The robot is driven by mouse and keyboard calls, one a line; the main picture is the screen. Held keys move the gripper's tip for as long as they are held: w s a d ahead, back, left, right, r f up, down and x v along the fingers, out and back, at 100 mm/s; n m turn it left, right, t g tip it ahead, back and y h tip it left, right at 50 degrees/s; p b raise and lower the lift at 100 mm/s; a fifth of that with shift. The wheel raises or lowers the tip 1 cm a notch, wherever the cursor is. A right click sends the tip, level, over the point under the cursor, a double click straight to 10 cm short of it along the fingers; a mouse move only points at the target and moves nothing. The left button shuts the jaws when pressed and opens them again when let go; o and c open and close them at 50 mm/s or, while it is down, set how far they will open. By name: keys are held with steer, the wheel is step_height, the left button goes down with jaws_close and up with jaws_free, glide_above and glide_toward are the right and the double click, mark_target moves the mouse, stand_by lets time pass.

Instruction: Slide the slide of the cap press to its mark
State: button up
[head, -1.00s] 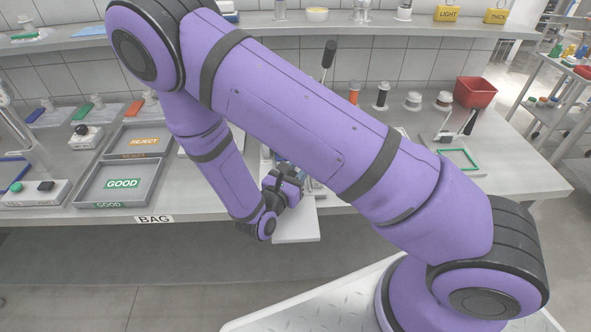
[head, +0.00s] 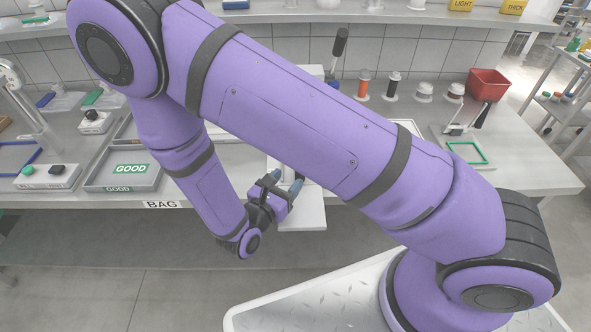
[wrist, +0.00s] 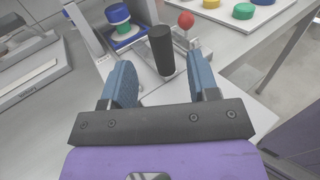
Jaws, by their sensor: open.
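The cap press is mostly hidden behind my arm in the head view. A black lever (head: 338,45) rises above the arm, and a pale plate (head: 303,218) juts past the bench's front edge. In the wrist view, an upright black cylindrical handle (wrist: 161,50) stands between and slightly beyond my open fingers, with no clear contact. A blue-and-green capped piece (wrist: 120,22) sits in the press behind it, to the left. My gripper (wrist: 160,78) is open and empty; in the head view it (head: 284,186) is at the bench's front edge by the plate. I cannot make out the slide's mark.
A red-ball knob (wrist: 186,20) stands close to the right of the handle. Grey GOOD tray (head: 150,185) lies left on the bench. A green frame (head: 487,158) and red bin (head: 487,85) are at right. Floor before the bench is clear.

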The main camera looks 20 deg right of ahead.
steer(key=shift+v, duration=1.15)
steer(key=s+d+r+m+g+y, duration=0.1)
steer(key=d+r+m+g, duration=0.35)
steer(key=r, duration=0.25)
steer(key=s+d+r+m+g+y, duration=0.1)
steer(key=d+r+m+g+y, duration=0.1)
steer(key=d+r+m+g, duration=0.35)
steer(key=d+r+m+g+y, duration=0.1)
steer(key=d+r+m+g, duration=0.1)
steer(key=r+m, duration=0.45)
steer(key=s+d+r+m+t+y, duration=0.2)
steer(key=s+r+m+t+y, duration=0.1)
steer(key=r, duration=0.6)
steer(key=s+d+r+m+t+y, duration=0.3)
steer(key=s+r+m+y, duration=0.3)
steer(key=s+r, duration=0.3)
steer(key=shift+s+y, duration=0.3)
steer(key=shift+y, duration=0.3)
